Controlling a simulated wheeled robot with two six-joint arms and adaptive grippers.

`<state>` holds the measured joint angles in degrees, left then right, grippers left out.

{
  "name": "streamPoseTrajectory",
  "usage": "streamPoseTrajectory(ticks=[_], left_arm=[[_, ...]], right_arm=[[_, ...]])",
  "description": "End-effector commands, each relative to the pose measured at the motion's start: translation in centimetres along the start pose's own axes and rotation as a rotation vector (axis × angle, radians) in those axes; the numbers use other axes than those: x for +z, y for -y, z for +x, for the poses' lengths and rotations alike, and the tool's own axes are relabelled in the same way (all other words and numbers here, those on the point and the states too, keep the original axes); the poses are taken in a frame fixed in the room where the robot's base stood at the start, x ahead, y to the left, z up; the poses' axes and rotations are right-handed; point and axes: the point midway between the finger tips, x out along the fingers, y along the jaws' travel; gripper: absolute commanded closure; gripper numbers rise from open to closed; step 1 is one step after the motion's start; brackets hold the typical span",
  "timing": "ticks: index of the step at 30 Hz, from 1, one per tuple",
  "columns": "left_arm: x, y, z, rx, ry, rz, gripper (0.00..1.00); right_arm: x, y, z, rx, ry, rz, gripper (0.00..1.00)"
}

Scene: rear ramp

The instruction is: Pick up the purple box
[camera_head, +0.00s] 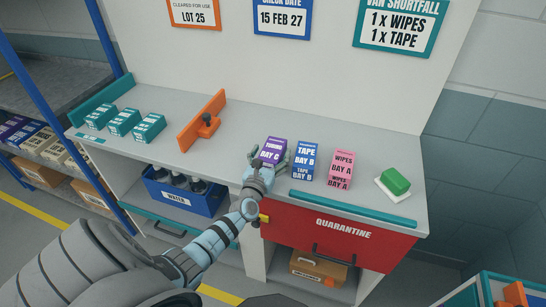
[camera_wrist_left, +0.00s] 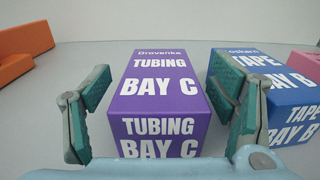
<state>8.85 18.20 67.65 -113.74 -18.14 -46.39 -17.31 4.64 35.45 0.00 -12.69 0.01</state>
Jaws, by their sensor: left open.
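The purple box (camera_head: 272,150) stands on the grey counter, labelled tubing, bay C. It also shows large in the left wrist view (camera_wrist_left: 157,95). My left gripper (camera_head: 267,164) is at the near side of the purple box. In the left wrist view its two green fingers (camera_wrist_left: 160,100) are open, one on each side of the box, with a gap visible on the left. The right finger sits in the narrow space between the purple box and the blue tape box. I cannot tell whether it touches either one. My right gripper is not in view.
A blue tape box (camera_head: 305,160) stands close to the right of the purple box, then a pink wipes box (camera_head: 340,168). A green block on a white pad (camera_head: 394,182) lies farther right. An orange divider (camera_head: 205,122) stands left. A teal strip (camera_head: 352,208) edges the counter.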

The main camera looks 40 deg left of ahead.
Motion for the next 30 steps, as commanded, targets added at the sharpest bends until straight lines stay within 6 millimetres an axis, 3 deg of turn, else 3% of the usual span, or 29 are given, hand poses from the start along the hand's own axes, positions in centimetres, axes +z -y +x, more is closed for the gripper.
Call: streamPoseTrajectory(ticks=[2, 13, 19, 22, 30], left_arm=[[0.1, 0.0, 0.0, 0.0, 0.0, 0.0, 0.22], [0.1, 0.0, -0.1, 0.0, 0.0, 0.0, 0.8], [0.2, 0.0, -0.1, 0.0, 0.001, 0.0, 0.81], [1.4, 0.0, -0.1, 0.0, 0.001, -0.001, 0.81], [9.1, 0.0, -0.1, -0.001, 0.002, -0.001, 0.81]], right_arm=[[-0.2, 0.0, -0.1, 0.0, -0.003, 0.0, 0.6], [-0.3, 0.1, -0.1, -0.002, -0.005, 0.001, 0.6], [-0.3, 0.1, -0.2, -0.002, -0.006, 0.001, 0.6], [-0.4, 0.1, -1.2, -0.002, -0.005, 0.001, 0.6], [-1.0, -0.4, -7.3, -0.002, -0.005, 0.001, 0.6]])
